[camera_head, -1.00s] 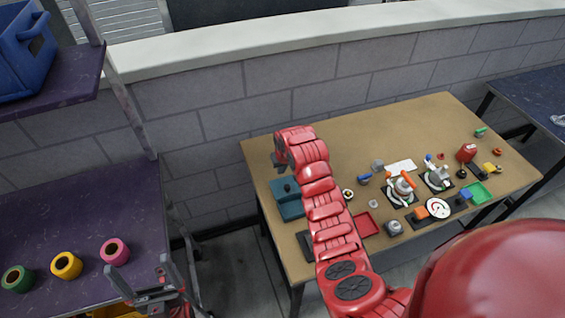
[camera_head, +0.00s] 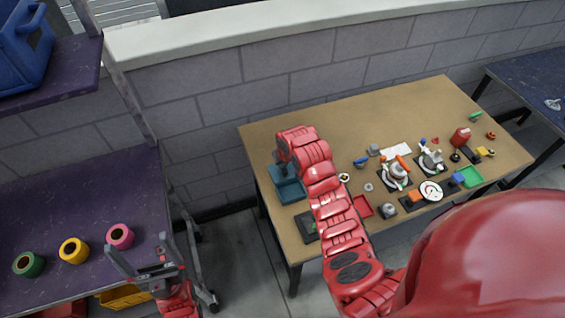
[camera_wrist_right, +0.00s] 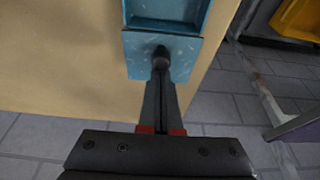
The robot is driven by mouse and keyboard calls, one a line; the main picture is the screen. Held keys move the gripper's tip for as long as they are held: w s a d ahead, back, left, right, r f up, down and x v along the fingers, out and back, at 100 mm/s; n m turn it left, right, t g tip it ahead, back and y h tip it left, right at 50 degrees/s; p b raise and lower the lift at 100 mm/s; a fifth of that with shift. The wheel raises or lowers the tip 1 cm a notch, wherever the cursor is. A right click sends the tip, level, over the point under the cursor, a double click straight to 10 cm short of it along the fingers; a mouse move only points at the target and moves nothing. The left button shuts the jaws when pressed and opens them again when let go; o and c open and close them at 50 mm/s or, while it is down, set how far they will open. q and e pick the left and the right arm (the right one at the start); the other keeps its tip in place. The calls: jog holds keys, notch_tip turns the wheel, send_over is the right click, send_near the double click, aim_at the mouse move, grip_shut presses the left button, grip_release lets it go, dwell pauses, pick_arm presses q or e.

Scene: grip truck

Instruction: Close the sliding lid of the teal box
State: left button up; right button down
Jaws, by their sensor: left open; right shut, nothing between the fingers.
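The teal box (camera_head: 290,192) sits near the left edge of the brown table, partly hidden by my right gripper. In the right wrist view its open compartment (camera_wrist_right: 170,12) shows at the top. Its flat teal lid (camera_wrist_right: 137,55) with a dark round knob (camera_wrist_right: 160,52) lies below that, so the box is partly open. My right gripper (camera_head: 281,170) is shut and empty, its fingertips (camera_wrist_right: 161,70) right at the knob. I cannot tell whether they touch it. My left gripper (camera_head: 143,252) is open and empty, beside the purple table, far from the box.
The brown table (camera_head: 270,135) holds a red tray (camera_head: 362,207), a green tray (camera_head: 469,177) and several small parts to the right of my arm. The purple table (camera_head: 60,215) at left carries several coloured rolls. A grey block wall (camera_head: 200,115) stands behind.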

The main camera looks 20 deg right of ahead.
jog(key=shift+s, duration=0.1)
jog(key=s+p, duration=0.1)
jog(key=s, duration=0.6)
jog(key=shift+s+d, duration=0.15)
jog(key=shift+s, duration=0.35)
jog(key=shift+s+f, duration=0.1)
jog(key=shift+f, duration=0.1)
